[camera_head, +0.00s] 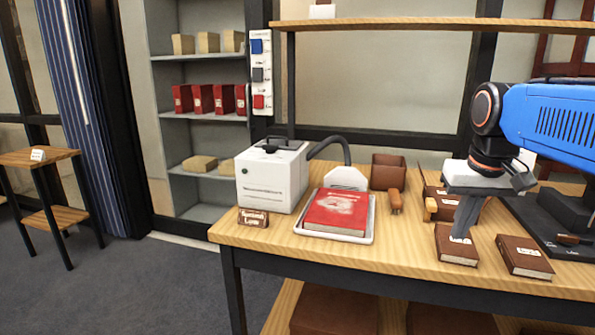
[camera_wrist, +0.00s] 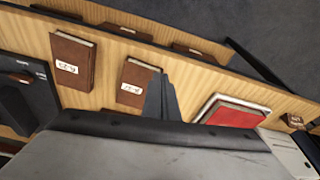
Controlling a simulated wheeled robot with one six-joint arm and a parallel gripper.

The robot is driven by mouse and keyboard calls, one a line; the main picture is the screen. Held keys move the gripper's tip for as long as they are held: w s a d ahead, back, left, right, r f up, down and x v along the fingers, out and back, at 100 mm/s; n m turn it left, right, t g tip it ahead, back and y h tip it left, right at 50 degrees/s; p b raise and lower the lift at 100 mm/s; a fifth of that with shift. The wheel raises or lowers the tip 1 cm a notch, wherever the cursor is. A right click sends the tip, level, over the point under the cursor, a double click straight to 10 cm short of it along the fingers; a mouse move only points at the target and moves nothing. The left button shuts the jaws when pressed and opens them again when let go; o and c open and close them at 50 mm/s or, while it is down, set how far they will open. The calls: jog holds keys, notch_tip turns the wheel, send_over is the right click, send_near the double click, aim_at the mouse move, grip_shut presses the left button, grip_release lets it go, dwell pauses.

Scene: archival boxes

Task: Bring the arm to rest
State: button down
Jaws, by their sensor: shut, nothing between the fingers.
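My blue arm reaches in from the right in the head view.
A red book (camera_head: 337,212) lies on a white tray (camera_head: 300,230) at the table's middle. A white machine (camera_head: 272,178) with a hose stands behind it to the left. A black stand (camera_head: 560,225) is at the right. An upper shelf (camera_head: 420,25) crosses above the table.

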jog(key=s+a+f+t, duration=0.1)
jog(key=s+a+f, duration=0.1)
jog(key=s+f, duration=0.5)
jog(key=s+a+f+n+t, duration=0.1)
jog(key=s+a+f, duration=0.1)
jog(key=s+f, duration=0.5)
notch_tip(320, 180, down, 2)
jog(key=shift+s+a+f, duration=0.2)
jog(key=shift+s+a, duration=0.15)
jog(key=shift+a, duration=0.05)
jog(key=shift+r, duration=0.1)
dwell(0.5)
